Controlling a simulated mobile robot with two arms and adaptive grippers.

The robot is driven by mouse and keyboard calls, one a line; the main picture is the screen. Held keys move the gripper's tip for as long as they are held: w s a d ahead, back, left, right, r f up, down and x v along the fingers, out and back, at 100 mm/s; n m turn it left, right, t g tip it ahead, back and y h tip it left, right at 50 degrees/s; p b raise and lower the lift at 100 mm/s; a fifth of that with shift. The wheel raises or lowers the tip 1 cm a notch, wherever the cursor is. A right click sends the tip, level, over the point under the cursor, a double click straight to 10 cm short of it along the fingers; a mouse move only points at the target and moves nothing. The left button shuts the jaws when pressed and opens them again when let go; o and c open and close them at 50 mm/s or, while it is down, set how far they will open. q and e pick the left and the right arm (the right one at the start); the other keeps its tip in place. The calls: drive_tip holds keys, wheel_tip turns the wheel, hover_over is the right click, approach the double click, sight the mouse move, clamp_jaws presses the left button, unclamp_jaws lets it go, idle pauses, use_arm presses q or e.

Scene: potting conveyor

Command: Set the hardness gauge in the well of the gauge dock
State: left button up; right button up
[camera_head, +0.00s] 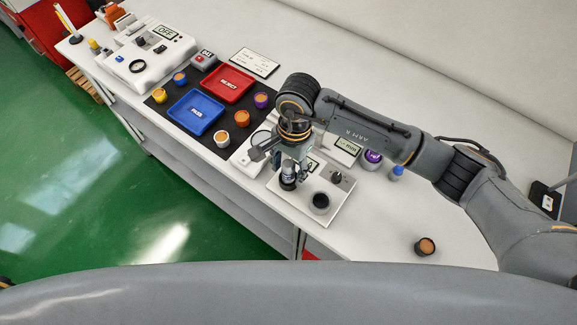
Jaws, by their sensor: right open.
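My right gripper (287,172) points down over the left part of a white plate-like station (318,222), which I take to be the gauge dock. It is open. A dark upright cylinder (288,184) shows right at its fingertips; it may be the hardness gauge, but the gripper hides most of it. I cannot tell whether the fingers touch it. To its right on the station is a dark round cup shape (320,202), possibly the well. A black knob (337,177) and a partly hidden small display sit behind it. My left gripper is not in view.
A blue tray (195,112) and a red tray (227,84) lie on a black mat with several filled cups around. A lone cup (425,246) stands at the front right. A purple-topped jar (371,160) stands beside my right arm. The white bench front right is mostly clear.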

drive_tip(key=shift+r, duration=0.25)
drive_tip(key=r+b, duration=0.1)
drive_tip(key=r, duration=0.2)
drive_tip(key=r+b, duration=0.1)
drive_tip(key=r, duration=0.3)
drive_tip(key=w+r+b, duration=0.1)
drive_tip(key=r+b, duration=0.1)
drive_tip(key=r, duration=0.2)
drive_tip(key=shift+w+d, duration=0.1)
drive_tip(key=shift+d, duration=0.3)
drive_tip(key=shift+r, duration=0.35)
